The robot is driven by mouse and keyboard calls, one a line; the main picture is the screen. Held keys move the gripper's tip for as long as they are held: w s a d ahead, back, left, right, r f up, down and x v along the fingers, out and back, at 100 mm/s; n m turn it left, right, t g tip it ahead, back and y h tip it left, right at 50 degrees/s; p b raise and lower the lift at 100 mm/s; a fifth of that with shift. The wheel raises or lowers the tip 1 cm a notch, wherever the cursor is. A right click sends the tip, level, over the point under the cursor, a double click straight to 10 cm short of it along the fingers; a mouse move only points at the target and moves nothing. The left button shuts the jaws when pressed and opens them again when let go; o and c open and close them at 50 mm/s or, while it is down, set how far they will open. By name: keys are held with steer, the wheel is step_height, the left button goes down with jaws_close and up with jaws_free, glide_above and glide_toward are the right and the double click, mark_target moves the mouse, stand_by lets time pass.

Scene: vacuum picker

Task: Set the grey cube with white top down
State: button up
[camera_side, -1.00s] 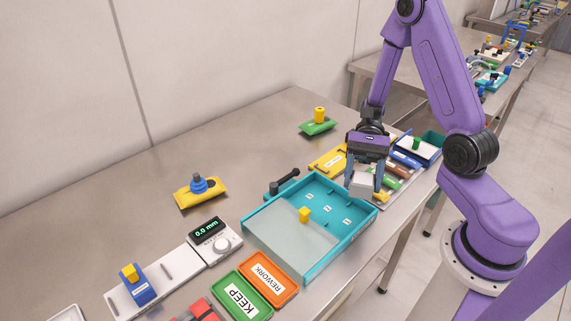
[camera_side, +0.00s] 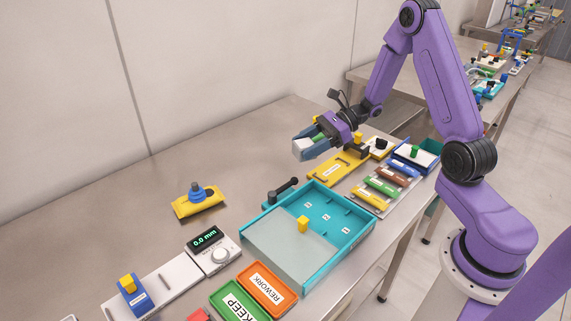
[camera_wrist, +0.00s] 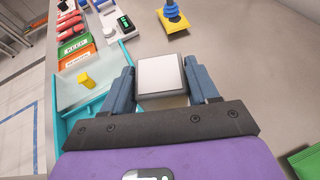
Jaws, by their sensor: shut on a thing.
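The grey cube with white top (camera_side: 305,149) is held between the fingers of my gripper (camera_side: 312,145) in the side view. In the wrist view the cube (camera_wrist: 161,78) sits between both blue-grey fingers of my gripper (camera_wrist: 163,85), its white face toward the camera. The cube is raised above the bare metal table (camera_side: 245,155), behind the teal tray. My gripper is tilted, its fingers pointing to the left in the side view. The exact gap between cube and table cannot be told.
A teal tray (camera_side: 352,238) with a yellow knob (camera_side: 303,224) stands in front. A yellow pad with a blue knob (camera_side: 199,203) lies to the left. A green pad (camera_wrist: 306,161) shows at the wrist view's lower right. The table between is clear.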

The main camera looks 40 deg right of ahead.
glide_above(286, 172)
steer(key=s, duration=0.1)
step_height(286, 172, down, 6)
steer(key=shift+s+f, duration=0.1)
steer(key=shift+w+f, duration=0.55)
steer(key=shift+f, duration=0.05)
steer(key=shift+w+f, duration=0.1)
steer(key=shift+f, duration=1.5)
steer(key=shift+f, duration=0.1)
steer(key=o, duration=1.1)
